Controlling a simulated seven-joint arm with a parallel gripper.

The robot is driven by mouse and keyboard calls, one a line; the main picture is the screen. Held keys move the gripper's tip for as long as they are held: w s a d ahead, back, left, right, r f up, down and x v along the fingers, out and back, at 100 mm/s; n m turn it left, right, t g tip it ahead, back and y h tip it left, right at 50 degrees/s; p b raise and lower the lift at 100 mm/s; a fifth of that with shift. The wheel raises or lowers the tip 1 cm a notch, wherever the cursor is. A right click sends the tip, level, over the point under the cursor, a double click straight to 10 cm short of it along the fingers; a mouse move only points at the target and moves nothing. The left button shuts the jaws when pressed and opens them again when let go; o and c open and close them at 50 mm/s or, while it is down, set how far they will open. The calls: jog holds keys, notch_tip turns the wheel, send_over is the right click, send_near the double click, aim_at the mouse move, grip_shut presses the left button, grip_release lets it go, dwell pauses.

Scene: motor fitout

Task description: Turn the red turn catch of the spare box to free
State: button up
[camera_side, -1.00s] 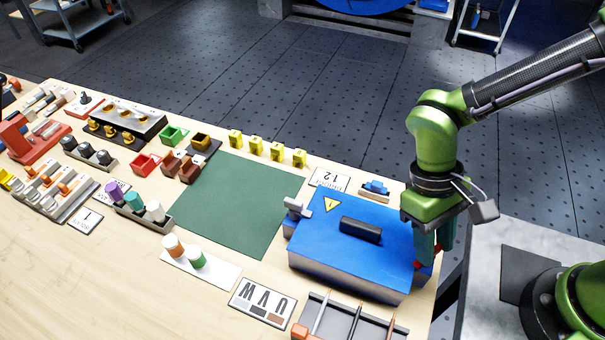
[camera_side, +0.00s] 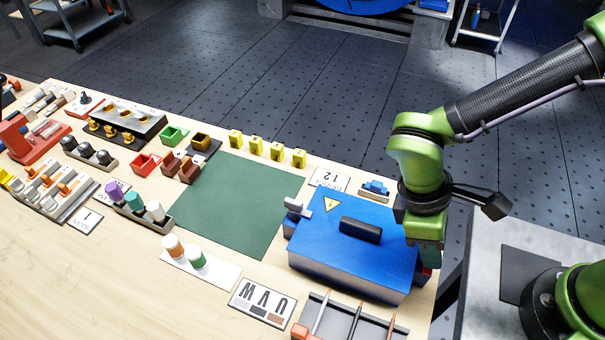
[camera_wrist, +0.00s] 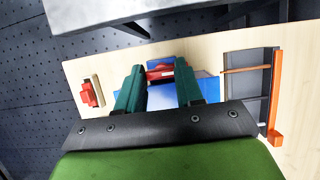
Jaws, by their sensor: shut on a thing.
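The spare box is a blue, closed box (camera_side: 345,250) with a dark handle (camera_side: 361,230) and a yellow warning label on its lid. It stands at the table's near right corner. A grey latch (camera_side: 296,208) sits at its left end. My gripper (camera_side: 429,256) points down at the box's right end. In the wrist view my gripper (camera_wrist: 159,68) has its two green fingers on either side of the red turn catch (camera_wrist: 160,73), shut on it. In the side view the fingers hide most of the catch. Its exact angle is hard to tell.
A grey tray (camera_side: 336,329) with thin rods lies in front of the box. A green mat (camera_side: 240,205) lies left of it. A small blue part (camera_side: 375,187) stands behind it, close to my arm. The table's right edge is near my gripper.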

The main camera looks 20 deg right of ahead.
dwell(0.4)
jog(key=o, duration=1)
jog(key=shift+o, duration=0.2)
jog(key=v, duration=1.7)
jog(key=d+m+t+y, duration=0.5)
jog(key=d+m+t, duration=0.5)
jog(key=d, duration=1.1)
jog(key=m, duration=0.3)
jog(key=shift+d+r, duration=0.15)
jog(key=shift+r, duration=0.05)
